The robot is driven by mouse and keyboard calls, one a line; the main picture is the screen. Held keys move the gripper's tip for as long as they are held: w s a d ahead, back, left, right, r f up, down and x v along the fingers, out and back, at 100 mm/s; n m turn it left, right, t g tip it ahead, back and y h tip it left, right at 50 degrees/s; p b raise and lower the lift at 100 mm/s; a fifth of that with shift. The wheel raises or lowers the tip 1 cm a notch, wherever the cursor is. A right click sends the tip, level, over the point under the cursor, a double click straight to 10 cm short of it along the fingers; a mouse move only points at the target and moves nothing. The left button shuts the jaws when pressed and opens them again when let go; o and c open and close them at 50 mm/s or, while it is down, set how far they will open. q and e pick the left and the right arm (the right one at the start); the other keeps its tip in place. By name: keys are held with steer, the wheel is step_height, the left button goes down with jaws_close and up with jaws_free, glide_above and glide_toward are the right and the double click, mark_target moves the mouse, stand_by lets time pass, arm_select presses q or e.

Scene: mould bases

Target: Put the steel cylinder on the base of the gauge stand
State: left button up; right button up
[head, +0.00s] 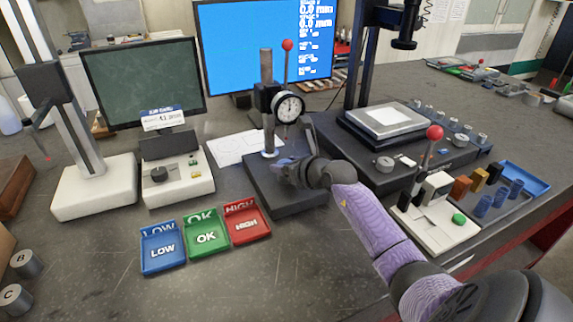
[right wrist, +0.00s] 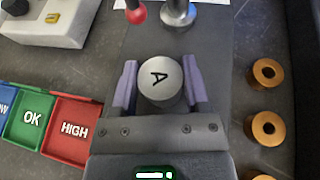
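The steel cylinder (right wrist: 160,80), its top marked A, sits between the two fingers of my right gripper (right wrist: 160,88), whose fingers appear to touch it on both sides. In the head view my right gripper (head: 285,167) is over the dark base (head: 285,200) of the gauge stand, below the dial gauge (head: 288,106). The cylinder is hard to make out there. I cannot tell whether its underside touches the base. My left gripper is not in view.
Blue LOW (head: 162,252), green OK (head: 207,238) and red HIGH (head: 246,227) trays lie left of the stand. Cylinders B (head: 25,263) and C (head: 14,299) stand at far left. Several brass rings (right wrist: 267,126) lie right of the base.

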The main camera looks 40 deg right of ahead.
steer(key=o, duration=0.4)
steer(key=shift+r, duration=0.1)
steer(key=shift+s+r, duration=0.15)
steer(key=shift+r, duration=0.05)
steer(key=p+v, duration=0.3)
steer(key=v, duration=0.8)
steer(key=shift+s+r+p, duration=0.1)
steer(key=shift+s+p, duration=0.25)
